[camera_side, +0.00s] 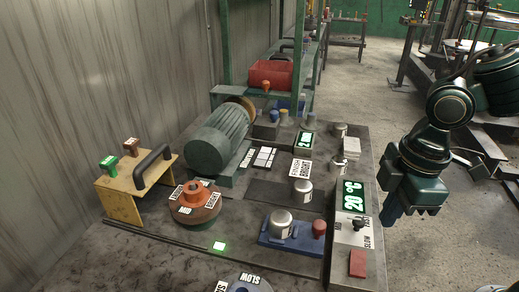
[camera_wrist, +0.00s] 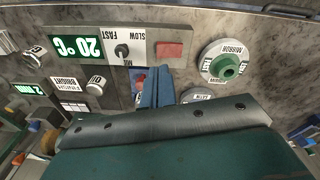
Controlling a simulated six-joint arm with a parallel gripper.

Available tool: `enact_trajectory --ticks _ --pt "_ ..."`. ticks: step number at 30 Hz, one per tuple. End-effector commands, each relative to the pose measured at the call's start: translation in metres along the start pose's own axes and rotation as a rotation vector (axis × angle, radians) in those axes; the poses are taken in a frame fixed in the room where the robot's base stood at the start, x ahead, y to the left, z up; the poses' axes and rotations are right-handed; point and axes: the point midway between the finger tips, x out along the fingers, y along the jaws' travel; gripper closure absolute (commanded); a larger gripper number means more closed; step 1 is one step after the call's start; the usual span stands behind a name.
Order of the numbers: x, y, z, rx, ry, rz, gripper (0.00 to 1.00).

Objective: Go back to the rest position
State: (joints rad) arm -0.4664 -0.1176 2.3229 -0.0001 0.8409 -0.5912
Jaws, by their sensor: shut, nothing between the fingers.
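My gripper (camera_side: 389,218) is dark green and hangs at the right edge of the workbench (camera_side: 300,262) in the side view, beside the panel with the green "20 °C" display (camera_side: 352,197). In the wrist view its blue fingers (camera_wrist: 158,82) are together and empty. They appear just below the speed switch (camera_wrist: 122,51) and the red button (camera_wrist: 169,49) in that picture. The gripper's own body hides much of the lower wrist view. I cannot tell the exact gap between the fingers and the panel.
A round dial with a green knob (camera_wrist: 228,66) is near the fingers in the wrist view.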

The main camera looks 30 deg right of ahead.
Motion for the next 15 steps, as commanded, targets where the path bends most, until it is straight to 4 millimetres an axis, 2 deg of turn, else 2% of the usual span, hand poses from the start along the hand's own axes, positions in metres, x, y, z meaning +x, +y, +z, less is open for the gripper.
enact_trajectory --ticks 6,15 --pt "-0.032 0.014 0.036 0.276 0.085 0.07 1.0" --pt "-0.066 0.018 0.086 0.653 0.207 0.162 1.0"
